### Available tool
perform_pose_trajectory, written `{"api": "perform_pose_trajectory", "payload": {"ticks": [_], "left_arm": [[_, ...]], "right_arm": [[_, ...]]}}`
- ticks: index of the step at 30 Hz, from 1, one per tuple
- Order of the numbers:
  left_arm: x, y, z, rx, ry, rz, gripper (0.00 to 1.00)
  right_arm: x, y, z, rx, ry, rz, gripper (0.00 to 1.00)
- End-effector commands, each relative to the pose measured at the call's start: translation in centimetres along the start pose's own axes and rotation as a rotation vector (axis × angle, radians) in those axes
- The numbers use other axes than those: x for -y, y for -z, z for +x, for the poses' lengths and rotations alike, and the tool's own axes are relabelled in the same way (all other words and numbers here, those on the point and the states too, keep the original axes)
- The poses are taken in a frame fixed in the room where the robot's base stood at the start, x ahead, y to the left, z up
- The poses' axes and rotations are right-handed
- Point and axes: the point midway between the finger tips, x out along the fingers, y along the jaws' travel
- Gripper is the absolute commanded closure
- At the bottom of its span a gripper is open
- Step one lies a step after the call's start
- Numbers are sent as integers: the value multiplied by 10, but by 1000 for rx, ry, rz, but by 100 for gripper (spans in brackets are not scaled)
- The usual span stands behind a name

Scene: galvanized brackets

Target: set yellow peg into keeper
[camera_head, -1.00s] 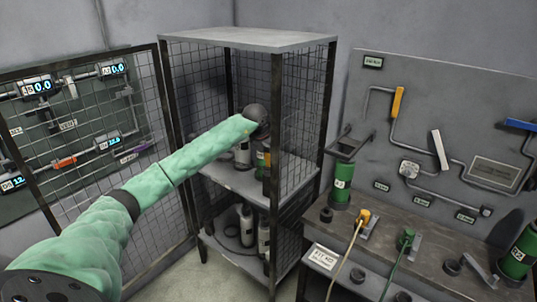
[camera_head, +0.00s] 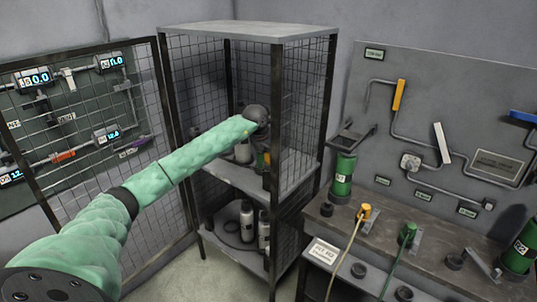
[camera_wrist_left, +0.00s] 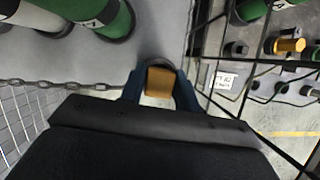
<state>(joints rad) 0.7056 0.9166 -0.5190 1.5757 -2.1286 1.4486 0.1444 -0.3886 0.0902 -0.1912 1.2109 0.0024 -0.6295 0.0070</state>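My left gripper (camera_wrist_left: 160,85) is shut on a yellow-tan block, which I take for the yellow peg (camera_wrist_left: 159,82); it sits between the two dark blue fingers in the left wrist view. A chain (camera_wrist_left: 45,83) runs from the left toward the gripper. In the head view my left arm reaches to the open-fronted mesh cage (camera_head: 250,32), and its wrist ends by the cage front; the fingers and peg are hidden there. I cannot make out the keeper for certain. My right gripper is not in view.
The mesh door (camera_head: 150,95) stands open at left. Green and white cylinders stand on the cage shelf (camera_head: 235,180), close to the wrist. At right, a bench (camera_head: 400,225) holds a yellow plug (camera_head: 365,211), a green plug (camera_head: 408,233) and green cylinders (camera_head: 343,175).

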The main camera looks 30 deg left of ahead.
Motion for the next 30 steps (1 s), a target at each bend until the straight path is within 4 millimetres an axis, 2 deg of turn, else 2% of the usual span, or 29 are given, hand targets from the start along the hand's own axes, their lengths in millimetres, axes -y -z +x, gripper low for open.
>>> {"api": "perform_pose_trajectory", "payload": {"ticks": [1, 3, 14, 17, 27, 30], "left_arm": [[11, 3, 9, -10, 13, 10, 57], [11, 4, 9, -10, 13, 10, 48], [11, 4, 5, -9, 13, 10, 48], [10, 4, -6, -7, 13, 11, 48], [3, 1, -63, 4, 10, 6, 48], [2, 2, -72, 4, 10, 5, 48]], "right_arm": [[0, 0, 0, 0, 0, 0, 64], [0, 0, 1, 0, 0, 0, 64], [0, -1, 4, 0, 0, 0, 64], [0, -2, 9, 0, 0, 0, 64], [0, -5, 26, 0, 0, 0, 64], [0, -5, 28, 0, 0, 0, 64]]}}
